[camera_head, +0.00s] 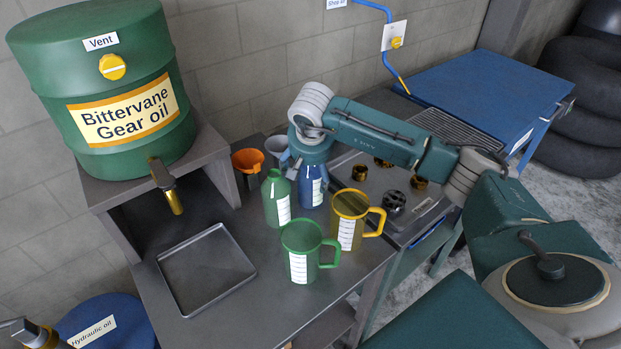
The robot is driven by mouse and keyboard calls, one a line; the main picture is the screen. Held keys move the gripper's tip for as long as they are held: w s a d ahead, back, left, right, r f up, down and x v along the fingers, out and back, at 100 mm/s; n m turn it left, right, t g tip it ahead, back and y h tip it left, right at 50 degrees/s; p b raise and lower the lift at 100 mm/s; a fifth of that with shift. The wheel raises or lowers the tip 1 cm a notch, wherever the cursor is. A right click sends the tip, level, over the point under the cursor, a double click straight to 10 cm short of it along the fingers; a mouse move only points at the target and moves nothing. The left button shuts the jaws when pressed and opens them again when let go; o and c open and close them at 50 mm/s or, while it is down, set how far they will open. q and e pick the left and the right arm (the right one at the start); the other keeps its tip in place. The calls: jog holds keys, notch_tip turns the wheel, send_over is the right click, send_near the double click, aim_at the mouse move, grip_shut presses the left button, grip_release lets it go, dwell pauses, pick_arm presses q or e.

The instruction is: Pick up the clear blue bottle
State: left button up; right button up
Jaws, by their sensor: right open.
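The blue bottle (309,190) stands upright on the grey bench, behind the mugs and just right of a green bottle (275,199). It has a white scale label on its side. My right gripper (306,168) comes down from above over the blue bottle's top and hides its neck. The gripper is open. I cannot tell whether its fingers touch the bottle.
A green mug (300,240) and a yellow mug (350,208) stand in front. Orange (248,161) and grey (276,147) funnels stand behind. An empty tray (190,303) lies left, below a green gear oil drum (105,75). Dark parts sit right of the bottle.

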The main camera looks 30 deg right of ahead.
jog(key=shift+x, duration=1.05)
jog(key=shift+d+f+p, duration=0.15)
jog(key=shift+f+p, duration=0.15)
jog(key=shift+f, duration=0.05)
jog(key=shift+c, duration=1)
jog(key=c, duration=0.9)
pick_arm(q)
jog(key=shift+w+r, duration=0.3)
jog(key=shift+r, duration=0.4)
pick_arm(e)
jog(key=shift+o, duration=0.2)
pick_arm(q)
jog(key=shift+w, duration=0.1)
